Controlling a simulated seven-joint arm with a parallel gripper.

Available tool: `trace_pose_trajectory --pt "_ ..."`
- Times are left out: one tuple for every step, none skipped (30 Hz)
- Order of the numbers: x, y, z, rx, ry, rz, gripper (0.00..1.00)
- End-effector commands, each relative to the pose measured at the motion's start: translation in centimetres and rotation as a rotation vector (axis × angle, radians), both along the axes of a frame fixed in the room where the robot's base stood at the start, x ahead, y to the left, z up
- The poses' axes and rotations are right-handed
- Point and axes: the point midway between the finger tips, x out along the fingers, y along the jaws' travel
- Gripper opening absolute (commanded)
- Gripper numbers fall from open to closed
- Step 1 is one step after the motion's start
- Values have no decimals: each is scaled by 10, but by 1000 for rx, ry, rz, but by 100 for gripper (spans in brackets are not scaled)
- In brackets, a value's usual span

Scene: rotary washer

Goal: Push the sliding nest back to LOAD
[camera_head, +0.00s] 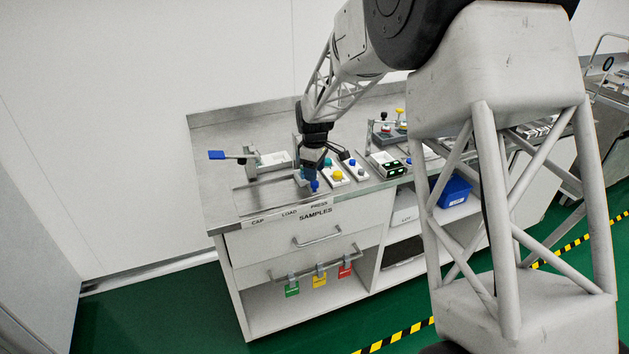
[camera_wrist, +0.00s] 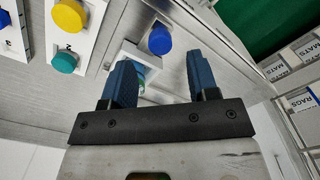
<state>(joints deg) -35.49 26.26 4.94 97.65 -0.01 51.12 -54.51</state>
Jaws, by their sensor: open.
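The sliding nest appears to be the small pale block (camera_wrist: 126,54) between and just beyond my fingers in the wrist view. A teal round piece sits on it, partly hidden by the left finger. A blue knob (camera_wrist: 160,40) stands beside it, and this knob also shows in the head view (camera_head: 315,186). My gripper (camera_wrist: 158,75) is open, with its two blue fingers apart and nothing clearly held. In the head view my gripper (camera_head: 312,170) is low over the bench, just behind the blue knob and near the PRESS label (camera_head: 319,205). Finger contact cannot be told.
A stand with a blue-ended lever (camera_head: 216,155) is at the left. Button panels with yellow (camera_head: 338,175) and blue (camera_head: 352,162) caps stand close on the right. A dark-topped device (camera_head: 387,164) is farther right. The bench's left part (camera_head: 220,185) is clear.

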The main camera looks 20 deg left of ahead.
Motion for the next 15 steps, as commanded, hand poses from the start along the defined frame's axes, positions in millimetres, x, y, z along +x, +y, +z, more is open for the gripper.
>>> trace_pose_trajectory --pt "0 0 -8 -1 2 0 54" --pt "0 0 -12 -1 2 0 54" --pt "0 0 -17 -1 2 0 54" --pt "0 0 -20 -1 2 0 54" --pt "0 0 -23 -1 2 0 54" --pt "0 0 -27 -1 2 0 54" --pt "0 0 -29 -1 1 0 54" --pt "0 0 -32 -1 1 0 54" --pt "0 0 -34 0 0 0 54" --pt "0 0 -36 0 0 0 54" --pt "0 0 -38 0 0 0 54" --pt "0 0 -39 0 0 0 54" --pt "0 0 -40 0 0 0 54" --pt "0 0 -41 0 0 0 54" --pt "0 0 -41 0 0 0 54"
